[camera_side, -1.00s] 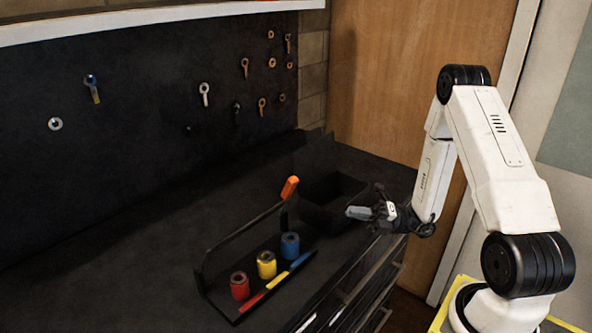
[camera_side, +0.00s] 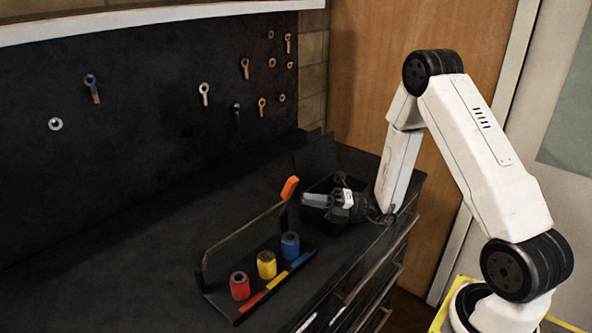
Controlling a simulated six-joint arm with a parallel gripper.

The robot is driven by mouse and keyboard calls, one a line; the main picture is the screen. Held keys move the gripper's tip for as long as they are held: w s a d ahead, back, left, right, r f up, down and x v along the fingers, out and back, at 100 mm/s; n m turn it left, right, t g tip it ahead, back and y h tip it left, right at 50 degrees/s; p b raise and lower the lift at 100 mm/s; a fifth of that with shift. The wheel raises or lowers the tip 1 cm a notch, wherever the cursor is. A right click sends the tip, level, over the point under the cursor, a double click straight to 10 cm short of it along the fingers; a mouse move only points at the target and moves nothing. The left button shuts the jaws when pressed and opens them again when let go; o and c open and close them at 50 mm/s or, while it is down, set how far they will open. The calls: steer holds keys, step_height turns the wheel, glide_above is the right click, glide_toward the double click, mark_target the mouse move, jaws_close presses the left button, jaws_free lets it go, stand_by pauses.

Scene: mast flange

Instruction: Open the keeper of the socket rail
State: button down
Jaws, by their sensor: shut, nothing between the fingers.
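The socket rail (camera_side: 213,297) is a dark tray on the bench. It holds a red socket (camera_side: 239,286), a yellow socket (camera_side: 266,265) and a blue socket (camera_side: 290,246), each standing by a strip of its own colour. The keeper (camera_side: 245,226) looks like a thin bar along the rail's back side, with an orange tab (camera_side: 289,187) raised at its right end. It appears to lie across above the rail behind the sockets. My gripper (camera_side: 306,200) is shut and empty, just right of the orange tab and apart from it in the picture.
A black open bin (camera_side: 318,185) stands on the bench behind my gripper, partly hidden by it. Tools and rings hang on the dark pegboard (camera_side: 150,130) at the back. The bench (camera_side: 110,260) left of the rail is clear. Drawers are under its front edge.

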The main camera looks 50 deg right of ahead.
mark_target(290, 178)
steer(key=shift+w+r, duration=0.2)
steer(key=shift+w, duration=0.25)
steer(key=shift+w+r, duration=0.2)
steer(key=shift+w, duration=0.25)
steer(key=shift+w+r+m+g+h, duration=0.3)
steer(key=shift+w+r+m+h, duration=0.2)
steer(key=shift+m+h, duration=0.35)
steer(key=shift+w+r+m+h, duration=0.25)
steer(key=shift+w+m, duration=0.05)
steer(key=shift+w, duration=0.3)
steer(key=shift+w+r+m+h, duration=0.2)
steer(key=shift+w+m, duration=0.05)
steer(key=shift+w, duration=0.3)
steer(key=shift+w+r+g, duration=0.2)
steer(key=shift+w+g, duration=0.1)
steer(key=shift+w, duration=0.35)
steer(key=shift+s, duration=0.1)
